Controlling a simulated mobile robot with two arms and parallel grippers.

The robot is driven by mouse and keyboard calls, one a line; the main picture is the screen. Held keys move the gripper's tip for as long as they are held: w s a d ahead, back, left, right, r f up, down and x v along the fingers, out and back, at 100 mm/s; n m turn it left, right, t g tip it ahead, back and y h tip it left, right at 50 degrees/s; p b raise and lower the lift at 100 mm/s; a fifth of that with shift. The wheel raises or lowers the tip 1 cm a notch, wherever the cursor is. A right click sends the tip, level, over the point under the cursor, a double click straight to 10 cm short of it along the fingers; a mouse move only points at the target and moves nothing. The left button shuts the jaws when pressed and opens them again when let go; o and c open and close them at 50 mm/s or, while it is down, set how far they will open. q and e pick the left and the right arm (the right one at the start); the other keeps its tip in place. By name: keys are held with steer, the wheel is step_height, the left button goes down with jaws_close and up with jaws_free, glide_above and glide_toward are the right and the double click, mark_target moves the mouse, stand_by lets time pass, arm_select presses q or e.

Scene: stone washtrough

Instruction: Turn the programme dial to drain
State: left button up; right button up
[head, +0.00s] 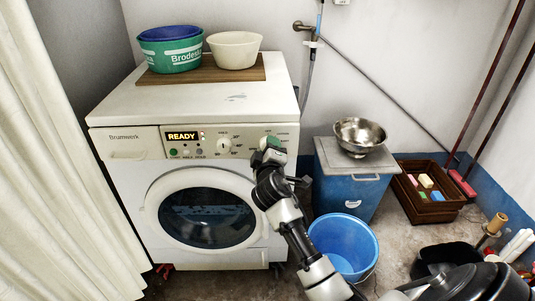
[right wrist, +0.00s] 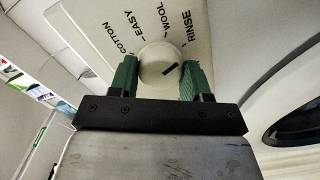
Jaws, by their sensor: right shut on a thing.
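The washing machine (head: 130,115) stands at the left centre with its display (head: 182,136) reading READY. My right gripper (head: 270,150) is at the right of its control panel and hides the programme dial in the head view. In the right wrist view, the green fingers of my right gripper (right wrist: 160,78) are shut on the round cream programme dial (right wrist: 158,62), one on each side. The dial's black mark points right and slightly up, near the RINSE side. Labels COTTON, EASY, WOOL and RINSE show; no drain label is visible. My left gripper is not in view.
A smaller knob (head: 224,145) sits left of my right gripper. Basins (head: 172,58) and a cream bowl (head: 234,50) stand on a board on top. To the right are a blue bin (head: 345,190) with a metal bowl (head: 360,135), a blue bucket (head: 345,240) and a brown crate (head: 430,210).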

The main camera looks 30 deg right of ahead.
steer(key=m, duration=0.3)
steer(key=m+b, duration=0.1)
steer(key=m, duration=0.4)
steer(key=shift+f+m, duration=0.25)
steer(key=shift+m, duration=0.15)
stand_by(0.4)
steer(key=o, duration=0.8)
steer(key=shift+s, duration=0.1)
steer(key=shift+o, duration=0.6)
steer(key=shift+r, duration=0.15)
